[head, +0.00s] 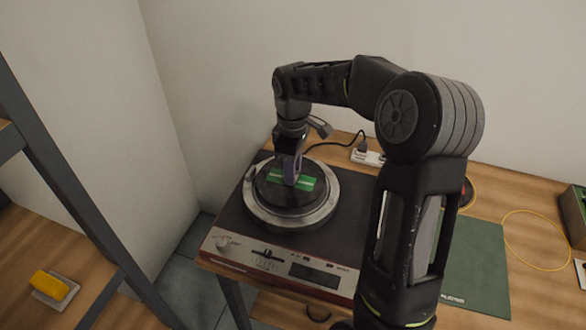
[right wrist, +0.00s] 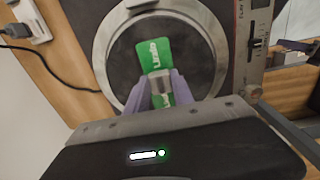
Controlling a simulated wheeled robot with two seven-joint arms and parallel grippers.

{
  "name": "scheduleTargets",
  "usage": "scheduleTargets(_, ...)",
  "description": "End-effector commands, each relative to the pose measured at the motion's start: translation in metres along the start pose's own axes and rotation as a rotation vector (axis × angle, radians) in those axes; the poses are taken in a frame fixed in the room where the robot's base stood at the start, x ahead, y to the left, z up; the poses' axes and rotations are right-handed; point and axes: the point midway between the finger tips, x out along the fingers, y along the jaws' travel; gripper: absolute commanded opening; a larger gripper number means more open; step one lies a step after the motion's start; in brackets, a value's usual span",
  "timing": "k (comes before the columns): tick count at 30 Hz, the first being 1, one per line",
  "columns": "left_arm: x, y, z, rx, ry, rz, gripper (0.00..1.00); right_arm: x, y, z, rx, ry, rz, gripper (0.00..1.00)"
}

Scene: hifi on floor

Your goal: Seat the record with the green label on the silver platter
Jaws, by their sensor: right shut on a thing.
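The record (head: 268,196) is a black disc with a green label (head: 310,182). It is over the silver platter (head: 252,208) of the turntable, inside the platter's bright rim. Whether it touches the platter or hangs just above cannot be told. My right gripper (head: 291,178) points down at the label's middle. In the right wrist view, its purple fingers are shut on a silvery knob (right wrist: 160,84) at the label's centre. The green label (right wrist: 155,52) and the platter's rim (right wrist: 104,52) also show there. The fingers hide part of the label. My left gripper is out of view.
The turntable's front panel (head: 280,268) has knobs and sliders. A power strip (head: 367,157) with a black cable lies behind. A green mat (head: 475,265) and a yellow cable (head: 537,240) are to the right. A yellow block (head: 50,285) sits on a lower left shelf.

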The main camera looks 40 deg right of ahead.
Motion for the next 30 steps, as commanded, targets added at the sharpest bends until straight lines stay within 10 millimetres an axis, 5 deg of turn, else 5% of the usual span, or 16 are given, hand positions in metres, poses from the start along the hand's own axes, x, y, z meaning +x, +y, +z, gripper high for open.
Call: scheduleTargets(30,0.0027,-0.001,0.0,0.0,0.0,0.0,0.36,0.0059,0.0001,-0.0001,0.0,0.0,0.0,0.0)
